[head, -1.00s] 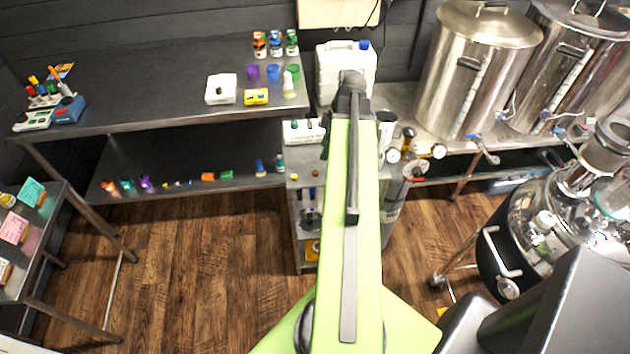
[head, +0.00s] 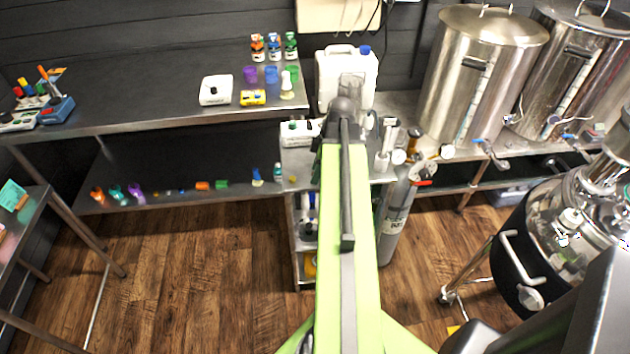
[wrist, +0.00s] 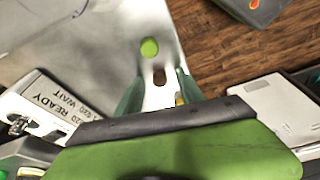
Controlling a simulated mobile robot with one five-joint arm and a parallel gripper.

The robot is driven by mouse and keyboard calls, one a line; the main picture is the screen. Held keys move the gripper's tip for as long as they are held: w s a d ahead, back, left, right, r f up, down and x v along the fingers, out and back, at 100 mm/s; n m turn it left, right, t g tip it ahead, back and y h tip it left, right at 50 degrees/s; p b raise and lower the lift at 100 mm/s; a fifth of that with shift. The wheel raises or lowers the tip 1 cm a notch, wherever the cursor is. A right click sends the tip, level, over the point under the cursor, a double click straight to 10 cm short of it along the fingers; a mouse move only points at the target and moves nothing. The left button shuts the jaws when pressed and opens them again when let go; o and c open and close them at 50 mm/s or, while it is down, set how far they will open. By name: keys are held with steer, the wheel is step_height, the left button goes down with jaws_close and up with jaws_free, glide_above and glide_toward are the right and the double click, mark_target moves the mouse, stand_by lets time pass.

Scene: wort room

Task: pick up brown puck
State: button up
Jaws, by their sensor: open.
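In the wrist view, a small brown puck (wrist: 159,76) lies on a grey metal surface (wrist: 110,45). My gripper (wrist: 158,92) is open, with a dark green finger on each side of the puck's near side. I see nothing held, and I cannot tell whether a finger touches the puck. I cannot make out the brown puck there; my arm covers part of the cart top.
A green puck (wrist: 150,47) lies just beyond the brown one. A small yellow item (wrist: 180,99) shows beside the right finger. A white box marked READY (wrist: 45,108) is at left. A white jug (head: 345,70) and a grey gas cylinder (head: 398,215) stand near my arm.

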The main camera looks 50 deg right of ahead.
jaws_close()
stand_by(0.3)
step_height(320, 180, up, 10)
steer(key=p, duration=1)
